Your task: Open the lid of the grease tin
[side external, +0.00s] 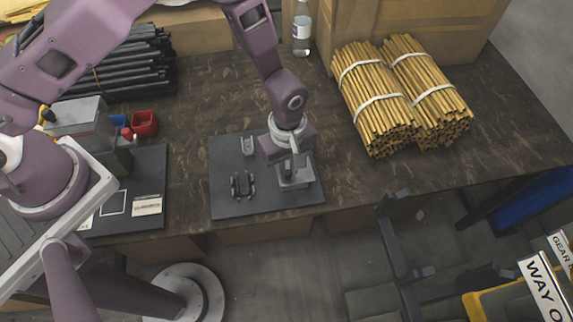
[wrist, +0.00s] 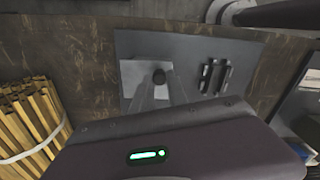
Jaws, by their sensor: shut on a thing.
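The grease tin seems to be the small grey box (side external: 297,183) on the right part of the dark mat, below my gripper. It also shows in the wrist view (wrist: 132,74), partly covered by the fingers. A dark round knob (wrist: 158,76) shows between the fingertips, at the tin's top. My gripper (side external: 291,168) points down and is shut on this knob. Whether the lid is raised from the tin cannot be told, because my gripper hides much of it.
The dark mat (side external: 228,203) also carries a dark ribbed part (side external: 242,185) and a small grey bracket (side external: 248,146). Bundled yellow rods (side external: 375,100) lie to the right, and a bottle (side external: 302,30) stands behind. Bare table lies between the mat and the rods.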

